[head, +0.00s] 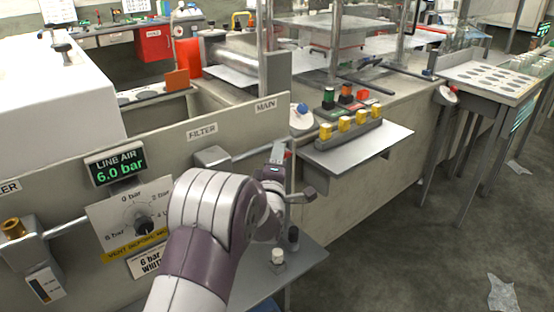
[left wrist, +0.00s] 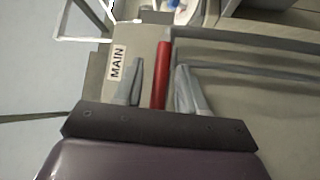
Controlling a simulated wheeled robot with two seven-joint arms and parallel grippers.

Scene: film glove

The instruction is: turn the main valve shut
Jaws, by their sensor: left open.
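The main valve's red handle (left wrist: 161,75) stands between the two fingers of my left gripper (left wrist: 157,88) in the left wrist view. The fingers are open, with a gap visible on each side of the handle. My arm and gripper hide most of the valve there. The MAIN label (left wrist: 117,63) also shows in the left wrist view. My right gripper is not in view.
The LINE AIR display (head: 115,167) reads 6.0 bar, above a dial plate (head: 135,215). A FILTER label (head: 202,131) is left of MAIN. A shelf with yellow, red and green buttons (head: 347,130) juts out to the right. Open floor (head: 420,240) lies at right.

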